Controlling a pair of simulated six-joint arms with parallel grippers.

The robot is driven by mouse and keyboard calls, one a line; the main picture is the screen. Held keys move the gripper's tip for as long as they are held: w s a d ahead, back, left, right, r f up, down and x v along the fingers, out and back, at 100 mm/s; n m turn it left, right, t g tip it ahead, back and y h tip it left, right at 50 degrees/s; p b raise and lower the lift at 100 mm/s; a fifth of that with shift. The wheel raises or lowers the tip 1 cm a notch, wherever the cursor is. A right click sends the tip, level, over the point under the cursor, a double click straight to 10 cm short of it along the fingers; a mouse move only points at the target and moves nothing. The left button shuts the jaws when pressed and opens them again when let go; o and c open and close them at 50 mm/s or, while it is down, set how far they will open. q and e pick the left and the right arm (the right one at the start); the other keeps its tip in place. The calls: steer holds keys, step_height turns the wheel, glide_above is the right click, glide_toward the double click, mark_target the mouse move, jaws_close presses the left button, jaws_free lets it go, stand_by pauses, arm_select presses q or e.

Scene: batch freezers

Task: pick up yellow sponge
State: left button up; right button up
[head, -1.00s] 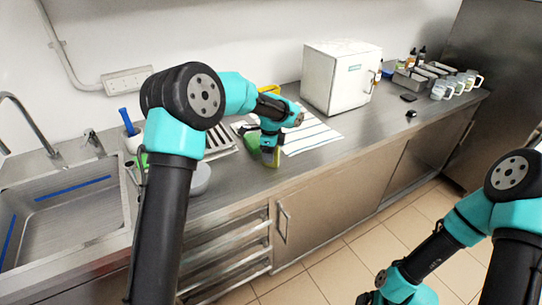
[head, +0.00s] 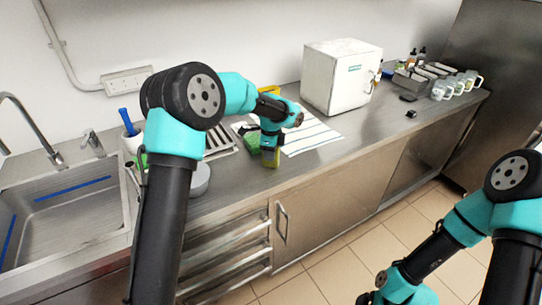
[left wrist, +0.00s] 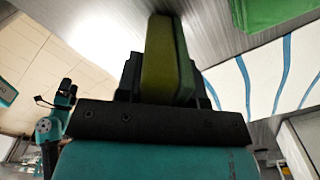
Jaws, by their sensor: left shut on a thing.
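The yellow sponge (head: 270,158) is upright in my left gripper (head: 270,148), over the front part of the steel counter. In the left wrist view the sponge (left wrist: 165,62) stands between the dark fingers, and the gripper is shut on it. From the head view I cannot tell for sure whether its lower end clears the counter. My right arm is at the lower right in the head view, but its gripper is out of the picture.
A green cloth or pad (head: 251,145) lies just left of the sponge. A striped towel (head: 310,135) lies behind it to the right. A white box (head: 340,78) stands at the back. A sink (head: 62,220) is at the left. The counter front right of the gripper is clear.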

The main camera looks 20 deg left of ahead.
arm_select(q)
steer(key=shift+r, duration=1.6)
steer(key=shift+s+r, duration=0.15)
steer(key=shift+r, duration=0.1)
steer(key=s+d, duration=0.1)
steer(key=s, duration=0.4)
steer(key=s+d+r, duration=0.1)
steer(key=s+d, duration=0.1)
steer(key=s, duration=0.3)
steer(key=s+d, duration=0.1)
steer(key=s, duration=0.4)
steer(key=shift+d+r, duration=0.15)
steer(key=shift+d, duration=0.05)
